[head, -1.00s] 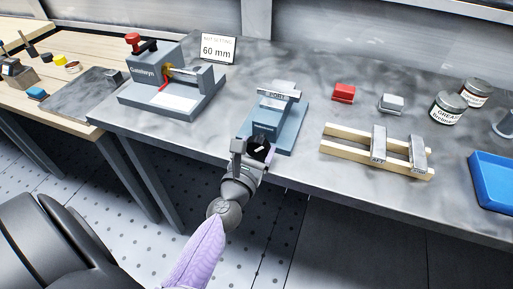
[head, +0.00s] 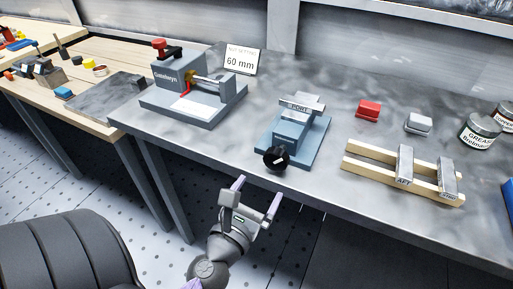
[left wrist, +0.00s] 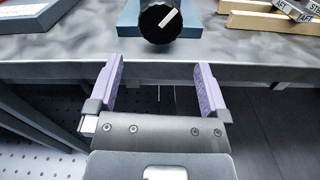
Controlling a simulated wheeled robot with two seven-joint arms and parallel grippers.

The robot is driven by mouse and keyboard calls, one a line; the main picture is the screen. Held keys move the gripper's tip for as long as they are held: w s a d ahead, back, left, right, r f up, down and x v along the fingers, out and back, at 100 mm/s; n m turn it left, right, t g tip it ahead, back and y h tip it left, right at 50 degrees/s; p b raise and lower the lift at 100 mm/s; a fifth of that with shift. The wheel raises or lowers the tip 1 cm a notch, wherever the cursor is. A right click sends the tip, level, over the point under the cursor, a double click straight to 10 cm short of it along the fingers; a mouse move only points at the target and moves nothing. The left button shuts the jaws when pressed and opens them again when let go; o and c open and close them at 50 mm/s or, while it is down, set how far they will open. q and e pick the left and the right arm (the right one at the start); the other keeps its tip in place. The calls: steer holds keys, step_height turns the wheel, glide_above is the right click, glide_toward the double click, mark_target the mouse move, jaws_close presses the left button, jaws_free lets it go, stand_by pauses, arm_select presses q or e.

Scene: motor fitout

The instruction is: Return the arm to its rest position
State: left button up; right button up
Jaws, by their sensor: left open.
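My left gripper (head: 257,192) is open and empty, below and in front of the table's front edge in the head view. In the left wrist view its two lilac fingers (left wrist: 158,85) are wide apart with nothing between them. The blue fixture marked PORT (head: 291,133) stands on the table just beyond it. The black knob (head: 277,158) on the fixture's front faces the gripper and is clear of the fingers; it also shows in the left wrist view (left wrist: 160,24). My right gripper is not in view.
The grey table (head: 230,146) holds the Camelwyn fixture (head: 190,85), a 60 mm sign (head: 241,61), a red block (head: 368,109), a grey block (head: 418,123), wooden rails (head: 385,172) and grease tins (head: 479,133).

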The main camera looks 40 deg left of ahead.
arm_select(q)
steer(key=shift+s+d, duration=0.1)
steer(key=shift+s, duration=0.35)
